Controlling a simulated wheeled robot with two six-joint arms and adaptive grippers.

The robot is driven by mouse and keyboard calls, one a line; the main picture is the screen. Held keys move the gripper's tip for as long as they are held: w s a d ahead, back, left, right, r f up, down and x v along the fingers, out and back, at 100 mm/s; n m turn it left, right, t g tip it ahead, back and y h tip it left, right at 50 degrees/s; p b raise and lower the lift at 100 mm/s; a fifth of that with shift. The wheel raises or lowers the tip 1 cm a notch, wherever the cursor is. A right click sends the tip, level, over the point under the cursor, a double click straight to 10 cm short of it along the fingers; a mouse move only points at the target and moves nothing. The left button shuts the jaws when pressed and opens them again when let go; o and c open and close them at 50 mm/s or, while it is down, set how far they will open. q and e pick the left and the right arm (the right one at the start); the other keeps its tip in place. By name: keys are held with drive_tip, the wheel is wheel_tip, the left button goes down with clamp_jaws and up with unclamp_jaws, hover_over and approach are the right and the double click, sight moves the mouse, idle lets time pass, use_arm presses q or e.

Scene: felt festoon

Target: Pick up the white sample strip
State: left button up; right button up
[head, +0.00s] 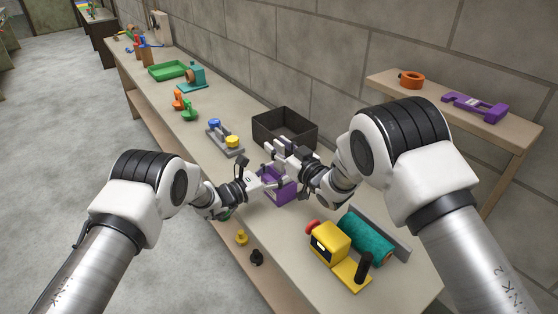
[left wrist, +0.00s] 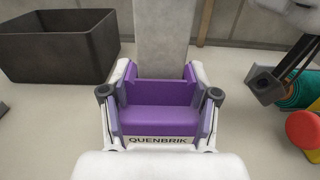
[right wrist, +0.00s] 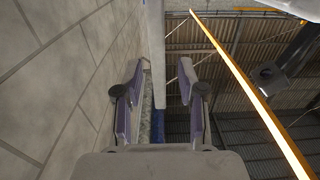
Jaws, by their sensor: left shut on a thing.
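A purple block (head: 282,191) stands on the bench, and my left gripper (head: 264,179) is shut on it. In the left wrist view the block (left wrist: 160,118) fills the space between the fingers. A pale grey-white upright strip (left wrist: 162,42), which looks like the sample strip, stands just behind or in the block; its foot is hidden. My right gripper (head: 283,156) is above the block and open. In the right wrist view a pale strip (right wrist: 156,45) shows between the spread fingers, with space on both sides. I cannot tell whether it touches them.
A dark open bin (head: 285,127) stands just behind. A yellow device (head: 330,240) and a teal roller (head: 367,238) are to the right. A grey stand with blue and yellow knobs (head: 225,138) is to the left. A wall shelf (head: 440,92) is at the right.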

clamp_jaws()
wheel_tip(320, 180, up, 10)
drive_tip(key=shift+r, duration=0.1)
use_arm(q)
drive_tip(key=o, duration=1.4)
drive_tip(key=shift+a, duration=0.1)
